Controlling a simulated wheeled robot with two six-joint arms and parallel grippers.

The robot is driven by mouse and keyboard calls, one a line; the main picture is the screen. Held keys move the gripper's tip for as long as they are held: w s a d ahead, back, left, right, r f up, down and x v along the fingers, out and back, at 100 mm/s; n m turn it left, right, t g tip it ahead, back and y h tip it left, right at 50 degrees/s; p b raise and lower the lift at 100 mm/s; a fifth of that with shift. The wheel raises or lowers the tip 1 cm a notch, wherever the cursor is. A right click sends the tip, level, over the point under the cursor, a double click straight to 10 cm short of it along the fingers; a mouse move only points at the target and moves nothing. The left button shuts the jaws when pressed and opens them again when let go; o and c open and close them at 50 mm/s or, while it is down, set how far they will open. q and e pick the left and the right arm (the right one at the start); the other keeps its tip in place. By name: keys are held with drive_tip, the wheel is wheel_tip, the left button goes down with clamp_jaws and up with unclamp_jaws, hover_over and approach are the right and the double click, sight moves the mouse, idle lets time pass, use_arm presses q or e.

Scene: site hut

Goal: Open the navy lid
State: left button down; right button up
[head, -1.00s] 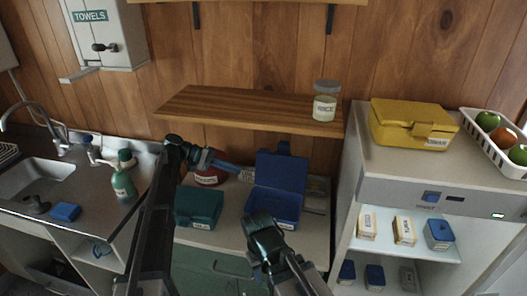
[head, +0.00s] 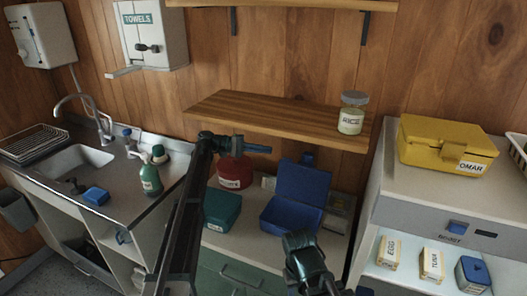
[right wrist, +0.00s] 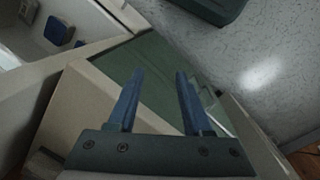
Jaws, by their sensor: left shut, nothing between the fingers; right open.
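A navy box stands on the counter below the wooden shelf, and its navy lid (head: 304,184) stands raised at the back, tilted open. The box's lower part (head: 290,221) faces me. My left gripper (head: 268,149) is shut and empty, above and left of the lid, apart from it, in front of the shelf's lower edge. My right gripper (right wrist: 158,72) is open with nothing between its fingers in the right wrist view. In the head view my right arm's end is in front of the counter's front edge, below the box, and its fingers are hard to make out.
A teal box (head: 222,211) stands left of the navy box, a red container (head: 236,174) behind it. A jar labelled RICE (head: 351,118) is on the shelf (head: 270,117). A yellow box (head: 440,145) sits on the unit at right. A sink (head: 75,160) is at left.

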use_arm(q)
drive_tip(key=d, duration=0.8)
drive_tip(key=s, duration=0.1)
drive_tip(key=s+a, duration=0.1)
drive_tip(key=s, duration=0.2)
drive_tip(key=shift+a+r, duration=0.15)
drive_tip(key=shift+a, duration=0.1)
drive_tip(key=shift+a, duration=0.1)
drive_tip(key=shift+s+a, duration=0.1)
drive_tip(key=shift+s, duration=0.3)
drive_tip(key=shift+s+a+r+m, duration=0.2)
drive_tip(key=shift+s+r+m, duration=0.05)
drive_tip(key=shift+s, duration=0.25)
drive_tip(key=shift+s+a+r+m, duration=0.2)
drive_tip(key=shift+s+m, duration=0.05)
drive_tip(key=shift+s, duration=0.25)
drive_tip(key=shift+w, duration=0.2)
